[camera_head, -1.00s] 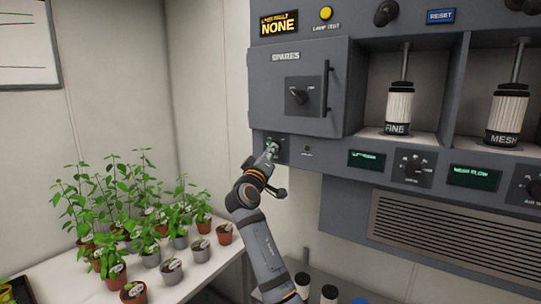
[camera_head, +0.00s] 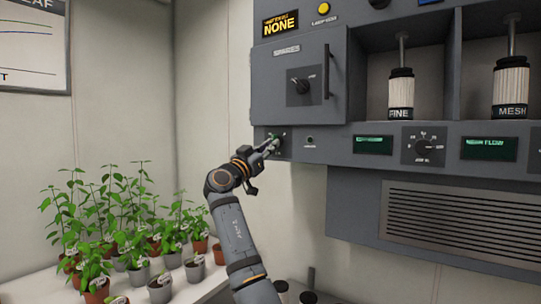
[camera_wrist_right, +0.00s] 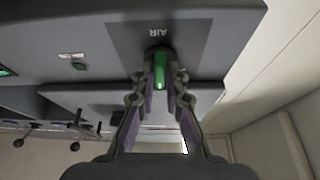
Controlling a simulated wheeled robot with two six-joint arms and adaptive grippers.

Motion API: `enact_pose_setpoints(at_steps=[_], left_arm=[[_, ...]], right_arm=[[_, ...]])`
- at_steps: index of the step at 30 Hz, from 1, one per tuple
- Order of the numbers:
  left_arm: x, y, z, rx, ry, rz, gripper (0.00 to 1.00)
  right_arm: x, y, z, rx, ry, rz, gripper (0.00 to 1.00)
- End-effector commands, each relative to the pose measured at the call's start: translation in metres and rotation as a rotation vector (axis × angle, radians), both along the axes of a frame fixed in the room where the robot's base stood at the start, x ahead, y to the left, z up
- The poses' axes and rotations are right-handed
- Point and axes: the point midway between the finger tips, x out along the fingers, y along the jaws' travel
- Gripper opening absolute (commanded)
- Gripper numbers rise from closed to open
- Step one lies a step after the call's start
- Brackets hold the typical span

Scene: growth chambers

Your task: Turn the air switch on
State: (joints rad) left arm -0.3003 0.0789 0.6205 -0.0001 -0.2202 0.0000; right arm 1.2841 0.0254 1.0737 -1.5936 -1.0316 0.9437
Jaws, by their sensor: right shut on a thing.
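The air switch (camera_wrist_right: 160,68) is a short lever with a green tip on a dark plate marked AIR, which reads upside down in the right wrist view. In the head view the switch (camera_head: 275,142) sits at the panel's lower left corner, under the spares door, partly hidden by my gripper. My right gripper (camera_head: 266,148) reaches it from below left. In the right wrist view the gripper's fingers (camera_wrist_right: 158,82) are on both sides of the green lever and shut on it. I cannot tell whether the switch is on or off. My left gripper is not in view.
The spares door (camera_head: 287,92) with its dark knob is just above. A small button (camera_head: 310,140), green displays (camera_head: 373,145) and a dial (camera_head: 424,146) lie to the right. Potted plants (camera_head: 160,289) crowd the table at left. Below the switch the wall is clear.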

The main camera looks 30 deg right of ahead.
Motion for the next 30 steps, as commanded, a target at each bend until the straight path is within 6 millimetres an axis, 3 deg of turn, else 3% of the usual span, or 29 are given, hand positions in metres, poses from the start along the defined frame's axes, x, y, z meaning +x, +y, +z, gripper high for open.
enact_pose_setpoints(at_steps=[18,30], left_arm=[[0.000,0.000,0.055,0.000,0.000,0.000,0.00],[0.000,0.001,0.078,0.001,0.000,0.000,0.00]], right_arm=[[0.006,0.003,0.006,0.207,-0.489,-0.001,0.00],[0.007,0.003,0.004,0.273,-0.650,0.000,0.00]])
